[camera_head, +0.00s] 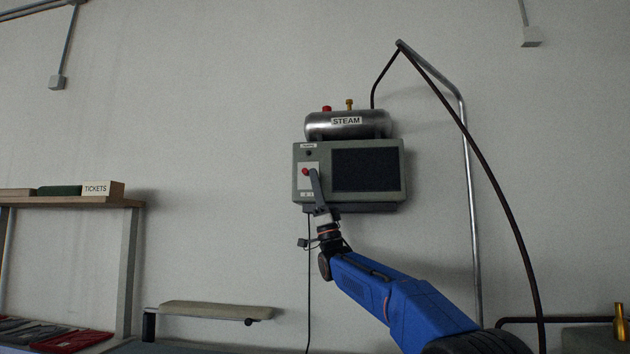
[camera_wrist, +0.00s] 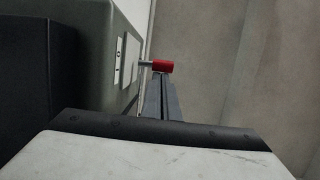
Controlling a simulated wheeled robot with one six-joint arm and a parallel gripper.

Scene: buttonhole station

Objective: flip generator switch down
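The generator is a grey-green box (camera_head: 398,190) on the wall with a dark screen (camera_head: 364,170). Its switch has a red tip (camera_head: 305,171) on a pale plate at the left of the front. In the wrist view the red tip (camera_wrist: 163,66) sits on a short metal lever standing out from the plate (camera_wrist: 131,52). My gripper (camera_head: 314,174) is in front of the plate, its fingers pointing up beside the red tip. In the wrist view my gripper (camera_wrist: 160,78) looks shut, fingers side by side, with the tips right at the red tip. I cannot tell whether they touch.
A steel tank (camera_head: 347,125) marked STEAM sits on top of the box. A dark hose (camera_head: 490,184) and a metal pipe (camera_head: 470,180) run at the right. A shelf (camera_head: 70,202) with a TICKETS box (camera_head: 103,189) stands at the left. A padded board (camera_head: 215,309) lies low.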

